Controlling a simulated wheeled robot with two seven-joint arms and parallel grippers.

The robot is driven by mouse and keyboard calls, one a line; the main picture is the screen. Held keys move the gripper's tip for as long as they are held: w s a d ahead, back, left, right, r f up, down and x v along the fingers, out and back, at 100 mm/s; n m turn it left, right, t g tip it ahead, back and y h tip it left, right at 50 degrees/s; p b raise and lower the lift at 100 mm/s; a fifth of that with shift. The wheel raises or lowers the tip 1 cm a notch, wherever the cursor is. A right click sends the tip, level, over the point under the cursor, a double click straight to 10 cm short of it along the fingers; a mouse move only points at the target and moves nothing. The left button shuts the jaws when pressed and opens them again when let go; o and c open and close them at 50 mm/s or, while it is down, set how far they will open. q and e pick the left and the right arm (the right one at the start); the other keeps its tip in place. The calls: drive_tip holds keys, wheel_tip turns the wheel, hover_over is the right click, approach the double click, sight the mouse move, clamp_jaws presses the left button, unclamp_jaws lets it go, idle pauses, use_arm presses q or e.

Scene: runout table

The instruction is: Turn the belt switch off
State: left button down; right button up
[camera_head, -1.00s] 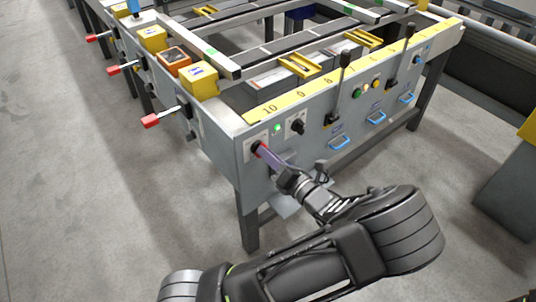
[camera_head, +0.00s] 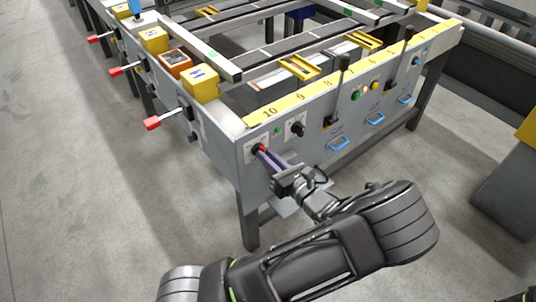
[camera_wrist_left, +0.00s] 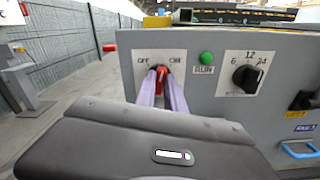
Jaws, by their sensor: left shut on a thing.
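The belt switch (camera_wrist_left: 163,74) is a red knob on a white plate marked OFF on the left and ON on the right, on the grey end panel. It also shows in the head view as a red spot (camera_head: 261,148). My left gripper (camera_wrist_left: 161,80) has its two purple fingers on either side of the knob and is shut on it. The fingers hide part of the knob, so I cannot tell exactly which mark it points at. The green RUN lamp (camera_wrist_left: 207,58) beside it looks dull, not glowing. My right gripper is not in view.
A black rotary dial (camera_wrist_left: 246,76) marked 6, 12, 24 sits right of the lamp. Black levers (camera_head: 344,77) and blue handles (camera_head: 338,143) line the panel. Red-tipped levers (camera_head: 152,123) stick out on the left side. The floor at left is clear.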

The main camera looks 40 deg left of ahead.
use_arm(q)
drive_tip(key=n, duration=1.1)
drive_tip(key=shift+s+f+n+b, duration=0.15)
drive_tip(key=shift+s+n+b, duration=0.05)
drive_tip(key=shift+n+b, duration=0.1)
idle(0.3)
drive_tip(key=c, duration=1.4)
unclamp_jaws()
drive_tip(key=shift+c, duration=0.2)
drive_tip(key=v, duration=0.7)
drive_tip(key=shift+d, duration=0.35)
drive_tip(key=shift+s, duration=0.1)
